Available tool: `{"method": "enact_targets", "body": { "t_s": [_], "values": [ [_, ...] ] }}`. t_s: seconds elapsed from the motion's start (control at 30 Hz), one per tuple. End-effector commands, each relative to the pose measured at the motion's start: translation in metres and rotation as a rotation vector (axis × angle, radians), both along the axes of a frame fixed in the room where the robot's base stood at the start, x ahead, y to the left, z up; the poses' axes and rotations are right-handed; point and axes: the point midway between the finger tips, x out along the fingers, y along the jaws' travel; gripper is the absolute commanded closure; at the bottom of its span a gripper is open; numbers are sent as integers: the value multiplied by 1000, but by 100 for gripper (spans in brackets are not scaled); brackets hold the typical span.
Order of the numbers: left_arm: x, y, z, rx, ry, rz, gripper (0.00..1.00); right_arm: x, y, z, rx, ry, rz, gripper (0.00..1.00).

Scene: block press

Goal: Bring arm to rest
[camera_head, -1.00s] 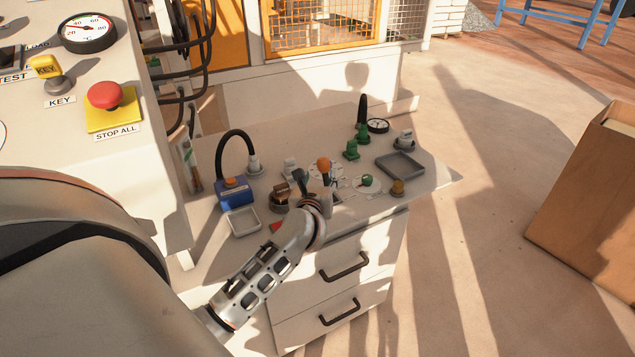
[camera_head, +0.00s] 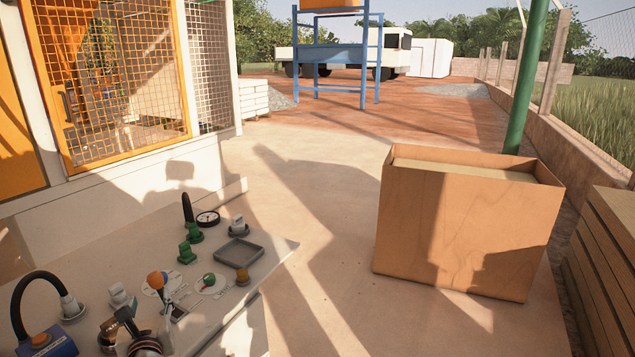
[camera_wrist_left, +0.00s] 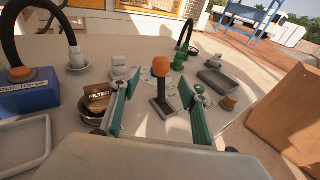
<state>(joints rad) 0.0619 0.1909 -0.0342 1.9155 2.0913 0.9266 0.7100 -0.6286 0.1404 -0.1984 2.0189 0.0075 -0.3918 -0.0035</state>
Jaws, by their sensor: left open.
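My left gripper (camera_head: 148,320) is at the bottom of the head view, low over the control bench (camera_head: 215,325). In the left wrist view its two green-edged fingers (camera_wrist_left: 158,82) are spread apart with nothing clamped between them. A lever with an orange knob (camera_wrist_left: 161,68) stands upright in the gap between the fingers, as seen from the wrist. It also shows in the head view (camera_head: 157,281). I cannot tell how far it is from the fingers. A brown filter cap (camera_wrist_left: 97,97) sits just left of the left finger. My right gripper is not in view.
A blue box with an orange button (camera_head: 42,343) and a black hose is at left. Green knobs (camera_head: 187,252), a gauge (camera_head: 207,218) and a grey tray (camera_head: 239,251) stand farther back. A large wooden box (camera_head: 455,225) is on the floor at right, with open floor between.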

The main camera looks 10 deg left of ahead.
Motion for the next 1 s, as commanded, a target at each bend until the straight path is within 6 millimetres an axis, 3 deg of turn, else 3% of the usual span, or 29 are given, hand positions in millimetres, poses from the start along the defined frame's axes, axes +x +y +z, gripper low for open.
{"method": "enact_targets", "body": {
  "t_s": [0.17, 0.33, 0.47, 0.57, 0.7, 0.8, 0.93, 0.97, 1.0],
  "values": [
    [-23, -24, 21, 481, 70, -86, 55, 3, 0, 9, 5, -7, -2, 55],
    [-48, -81, 27, 1051, 171, -222, 55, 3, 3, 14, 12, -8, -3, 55],
    [-71, -136, 10, 1484, 255, -351, 55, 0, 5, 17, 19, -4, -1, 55],
    [-94, -178, -17, 1814, 318, -463, 55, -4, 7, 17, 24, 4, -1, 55],
    [-136, -228, -70, 2271, 393, -644, 55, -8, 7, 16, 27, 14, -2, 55],
    [-174, -252, -114, 2590, 433, -787, 55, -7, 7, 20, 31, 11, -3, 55],
    [-222, -264, -164, 2947, 461, -963, 55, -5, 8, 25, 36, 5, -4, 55],
    [-232, -264, -173, -2886, -443, 956, 55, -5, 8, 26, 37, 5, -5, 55],
    [-244, -264, -183, -2801, -420, 942, 55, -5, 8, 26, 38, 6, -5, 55]
  ]
}}
